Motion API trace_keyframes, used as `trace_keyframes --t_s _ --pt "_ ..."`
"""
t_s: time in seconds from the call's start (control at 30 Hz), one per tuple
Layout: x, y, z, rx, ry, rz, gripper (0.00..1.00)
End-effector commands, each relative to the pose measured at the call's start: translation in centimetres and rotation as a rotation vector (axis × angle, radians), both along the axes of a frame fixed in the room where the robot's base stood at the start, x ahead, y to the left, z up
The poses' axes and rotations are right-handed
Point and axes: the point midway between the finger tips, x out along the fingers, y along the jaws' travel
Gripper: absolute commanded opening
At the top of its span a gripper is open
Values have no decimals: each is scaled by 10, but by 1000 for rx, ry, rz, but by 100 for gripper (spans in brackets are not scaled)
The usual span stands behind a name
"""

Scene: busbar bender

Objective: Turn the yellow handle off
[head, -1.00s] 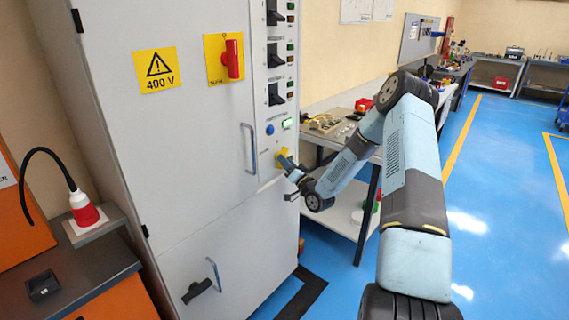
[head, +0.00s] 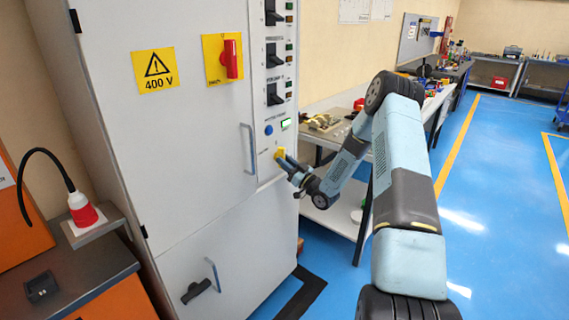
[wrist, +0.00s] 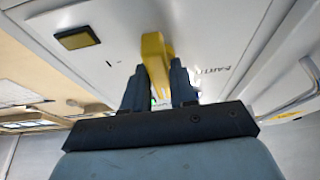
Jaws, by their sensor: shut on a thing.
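The yellow handle (head: 279,153) is on the right strip of the grey cabinet's front, below the blue button and the lit green display. In the wrist view the yellow handle (wrist: 155,58) stands out from the panel between the two dark fingers. My gripper (head: 284,160) is at the handle, and the wrist view shows its fingers (wrist: 159,92) shut on it, one on each side. The fingers hide part of the handle in the head view. I cannot read the handle's marked position.
The cabinet (head: 200,130) carries a red switch (head: 229,60) on a yellow plate, black breaker switches (head: 274,94) and a door handle (head: 249,148) left of my gripper. A workbench (head: 325,132) with loose parts stands right of the cabinet, behind my arm. Blue floor (head: 480,200) is open at right.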

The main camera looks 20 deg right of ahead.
Motion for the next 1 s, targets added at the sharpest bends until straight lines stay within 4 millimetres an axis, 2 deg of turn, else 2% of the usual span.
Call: trace_keyframes --t_s 0.03,0.37,0.4,0.6,1.0 --pt "2 3 5 -1 -11 2 0" --pt "3 3 5 -2 -12 3 0" --pt "3 3 5 -1 -12 3 28" --pt "2 4 5 -1 -12 5 47" --pt "-4 2 0 1 -6 7 47"
